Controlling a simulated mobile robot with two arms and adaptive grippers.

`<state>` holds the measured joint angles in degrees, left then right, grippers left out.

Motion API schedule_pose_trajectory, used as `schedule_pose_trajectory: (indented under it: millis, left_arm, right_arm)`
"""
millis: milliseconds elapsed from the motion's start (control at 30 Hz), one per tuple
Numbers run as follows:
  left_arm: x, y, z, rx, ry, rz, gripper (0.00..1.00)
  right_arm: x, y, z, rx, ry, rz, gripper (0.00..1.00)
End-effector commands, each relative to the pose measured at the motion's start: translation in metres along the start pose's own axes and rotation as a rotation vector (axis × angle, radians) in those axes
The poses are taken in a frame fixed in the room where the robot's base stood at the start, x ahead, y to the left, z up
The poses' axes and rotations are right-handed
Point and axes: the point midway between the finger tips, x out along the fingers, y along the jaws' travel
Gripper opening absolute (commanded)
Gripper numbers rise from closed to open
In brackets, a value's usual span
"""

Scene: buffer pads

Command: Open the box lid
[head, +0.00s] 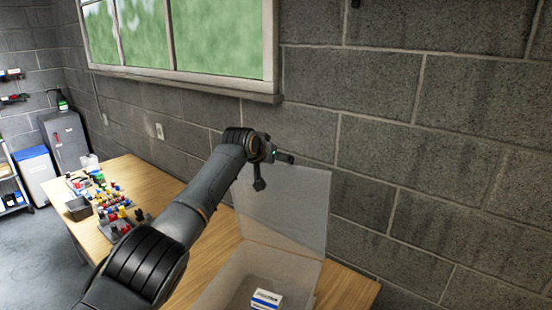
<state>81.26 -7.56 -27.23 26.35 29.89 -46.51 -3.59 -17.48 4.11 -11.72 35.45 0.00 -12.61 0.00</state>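A translucent box (219,289) stands on the wooden table at the bottom of the head view, partly cut off by the frame's lower edge. Its clear lid (295,205) is raised, standing about upright along the wall side of the box. My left gripper (275,172) is at the lid's upper left corner, with its two fingers spread apart and nothing visible between them. I cannot tell whether it touches the lid. A small white and blue carton (266,299) lies inside the box. My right gripper is out of view.
The wooden table (150,178) runs along a grey block wall (400,150) under a window. Several coloured small items (115,212) and a dark grey bin (79,208) sit at its far left end. My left arm crosses over the table.

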Motion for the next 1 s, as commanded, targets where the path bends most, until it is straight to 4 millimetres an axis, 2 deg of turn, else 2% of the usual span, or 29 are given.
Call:
schedule_pose_trajectory:
  millis: [100, 133, 200, 667, 1000]
  left_arm:
    - [0.000, -0.001, 0.001, 0.000, -0.002, -0.002, 0.28]
    - [0.000, -0.001, 0.001, 0.000, -0.002, -0.002, 0.88]
    - [0.000, -0.001, 0.001, 0.000, -0.002, -0.002, 1.00]
    - [-0.002, -0.001, 0.000, -0.001, 0.001, 0.000, 1.00]
    - [-0.025, -0.001, 0.000, 0.001, 0.003, 0.001, 1.00]
  right_arm:
    - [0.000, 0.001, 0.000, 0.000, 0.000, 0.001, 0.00]
    - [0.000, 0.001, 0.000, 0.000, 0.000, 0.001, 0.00]
    - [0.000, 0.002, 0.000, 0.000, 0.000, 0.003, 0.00]
    - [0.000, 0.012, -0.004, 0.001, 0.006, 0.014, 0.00]
    - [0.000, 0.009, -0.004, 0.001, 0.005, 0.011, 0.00]
